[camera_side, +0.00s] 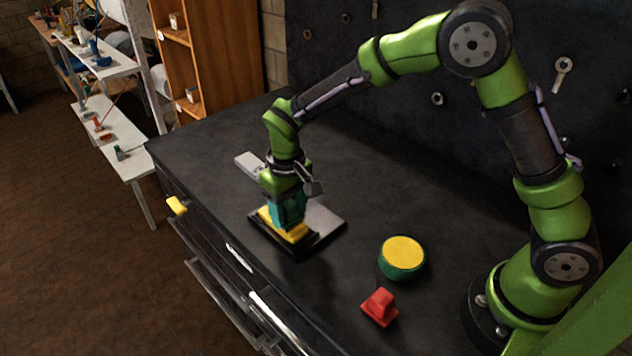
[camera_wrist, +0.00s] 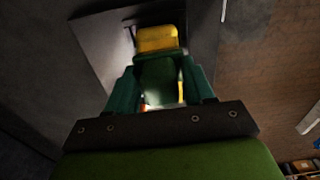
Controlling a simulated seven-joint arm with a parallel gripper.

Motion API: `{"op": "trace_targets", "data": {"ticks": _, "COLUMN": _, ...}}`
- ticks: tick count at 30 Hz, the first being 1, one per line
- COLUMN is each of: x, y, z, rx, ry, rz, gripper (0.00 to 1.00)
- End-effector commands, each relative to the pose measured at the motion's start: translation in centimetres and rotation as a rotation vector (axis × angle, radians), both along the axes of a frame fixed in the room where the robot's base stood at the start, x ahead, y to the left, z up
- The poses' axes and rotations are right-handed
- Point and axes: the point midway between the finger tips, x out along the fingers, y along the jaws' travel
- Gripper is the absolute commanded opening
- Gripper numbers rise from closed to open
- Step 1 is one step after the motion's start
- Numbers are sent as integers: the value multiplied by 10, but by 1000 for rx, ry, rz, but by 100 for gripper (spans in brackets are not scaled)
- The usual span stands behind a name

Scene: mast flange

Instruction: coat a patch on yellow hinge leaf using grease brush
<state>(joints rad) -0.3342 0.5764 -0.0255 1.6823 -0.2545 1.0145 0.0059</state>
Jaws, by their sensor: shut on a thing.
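My gripper (camera_side: 288,222) points down over the yellow hinge leaf (camera_side: 297,234), which lies on a black base on the bench. In the wrist view my teal fingers (camera_wrist: 162,100) are closed on a dark green block (camera_wrist: 160,72), which seems to be the grease brush. The yellow leaf (camera_wrist: 157,38) shows beyond it. The brush's lower end is hidden, so I cannot tell whether it touches the leaf. No coating is visible on the part of the leaf in view.
A grey plate (camera_side: 322,218) lies beside the leaf on the black base (camera_side: 300,252). A green round pot with a yellow top (camera_side: 402,254) and a red block (camera_side: 380,306) stand to the right. A grey bar (camera_side: 246,162) lies behind my gripper.

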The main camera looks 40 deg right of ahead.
Motion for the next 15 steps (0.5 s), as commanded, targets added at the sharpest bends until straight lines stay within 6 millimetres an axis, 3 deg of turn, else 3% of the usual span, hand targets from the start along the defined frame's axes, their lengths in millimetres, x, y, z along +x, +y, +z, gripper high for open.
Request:
{"op": "trace_targets", "data": {"ticks": 5, "x": 17, "y": 0, "z": -1, "rx": 0, "ry": 0, "rz": -1, "gripper": 24}}
{"op": "trace_targets", "data": {"ticks": 9, "x": 15, "y": 0, "z": 23, "rx": 1, "ry": -4, "rz": 0, "gripper": 24}}
{"op": "trace_targets", "data": {"ticks": 15, "x": 15, "y": 0, "z": 40, "rx": 1, "ry": -3, "rz": 0, "gripper": 24}}
